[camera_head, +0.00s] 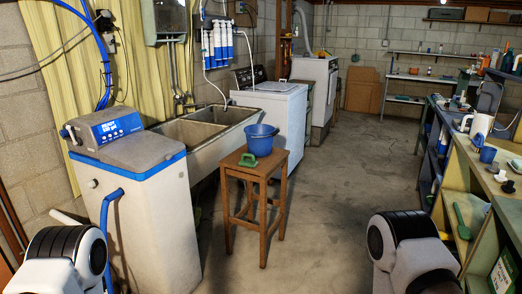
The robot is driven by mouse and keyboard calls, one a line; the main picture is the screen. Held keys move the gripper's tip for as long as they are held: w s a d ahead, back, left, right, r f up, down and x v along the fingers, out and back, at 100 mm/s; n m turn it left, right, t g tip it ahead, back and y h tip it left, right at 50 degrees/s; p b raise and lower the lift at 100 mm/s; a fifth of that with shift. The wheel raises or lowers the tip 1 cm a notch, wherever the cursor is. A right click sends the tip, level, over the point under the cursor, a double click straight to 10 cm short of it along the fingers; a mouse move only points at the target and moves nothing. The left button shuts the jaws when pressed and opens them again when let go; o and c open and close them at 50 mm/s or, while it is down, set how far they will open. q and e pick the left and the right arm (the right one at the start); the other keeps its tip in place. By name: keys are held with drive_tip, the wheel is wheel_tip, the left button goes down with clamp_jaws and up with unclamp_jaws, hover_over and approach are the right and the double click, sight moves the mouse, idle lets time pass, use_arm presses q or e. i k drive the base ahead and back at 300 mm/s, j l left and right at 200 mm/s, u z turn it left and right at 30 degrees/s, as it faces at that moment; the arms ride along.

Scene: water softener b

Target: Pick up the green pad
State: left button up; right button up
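A small green pad (248,160) with what looks like a raised handle lies on top of a wooden stool (262,172), near its front left edge. A blue bucket (262,140) stands on the same stool, just behind and to the right of the pad. Nothing covers the pad from this view. Parts of my two arms show at the bottom left and bottom right, well apart from the stool. Neither of my grippers is in the frame.
A water softener (150,220) with a blue hose stands left of the stool. A utility sink (222,140) and washing machine (285,118) are behind. A cluttered shelf unit (455,185) with a green long-handled item (462,222) lines the right. The concrete floor (345,190) between is clear.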

sight(251, 163)
drive_tip(key=i+l+z, duration=0.25)
drive_tip(key=i+z, duration=0.2)
drive_tip(key=i, duration=0.35)
drive_tip(key=i+z, duration=0.45)
drive_tip(key=i, duration=0.4)
